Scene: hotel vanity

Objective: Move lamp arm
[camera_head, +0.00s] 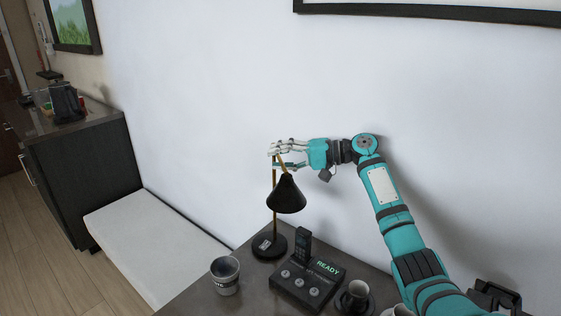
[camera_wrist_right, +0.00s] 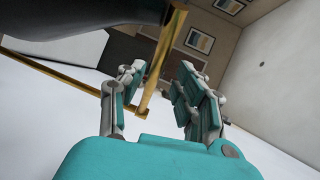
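A desk lamp stands on the dark table, with a black cone shade (camera_head: 286,197), a thin brass post (camera_head: 274,200) and a round black base (camera_head: 270,246). My right gripper (camera_head: 277,154) is at the lamp's top, by the brass arm's bend. In the right wrist view the brass lamp arm (camera_wrist_right: 158,72) runs down between the spread fingers of my right gripper (camera_wrist_right: 158,90); the fingers look open, and contact cannot be told. The black shade also fills the upper left there (camera_wrist_right: 80,18). My left gripper is not in view.
A mug (camera_head: 225,277), a phone set with a lit "READY" display (camera_head: 308,284) and a dark cup on a saucer (camera_head: 356,297) stand close around the lamp's base. A white wall is behind; a white bench (camera_head: 155,240) is at left.

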